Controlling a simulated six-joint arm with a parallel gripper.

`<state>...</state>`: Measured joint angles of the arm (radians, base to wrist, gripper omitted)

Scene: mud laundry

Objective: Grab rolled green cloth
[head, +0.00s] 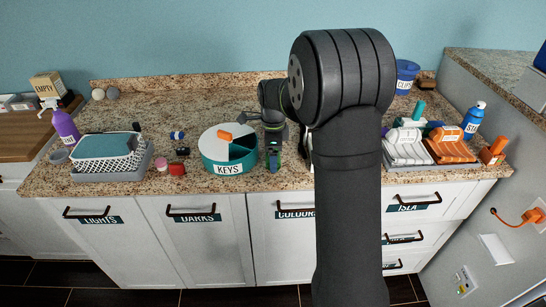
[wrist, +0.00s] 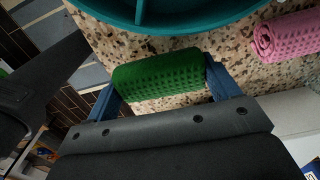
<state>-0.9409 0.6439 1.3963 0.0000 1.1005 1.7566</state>
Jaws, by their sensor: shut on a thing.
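The rolled green cloth (wrist: 157,74) has a waffle texture and lies between the two blue fingers of my gripper (wrist: 160,84) in the wrist view. The fingers are closed on its two ends. In the head view my gripper (head: 273,157) is near the counter's front edge, just right of the round teal KEYS tray (head: 215,165). Only a little green shows there. Whether the cloth touches the counter is unclear.
A rolled pink cloth (wrist: 288,36) lies right of the green one in the wrist view. The teal tray's rim (wrist: 190,25) is close by. My arm hides the counter's middle right.

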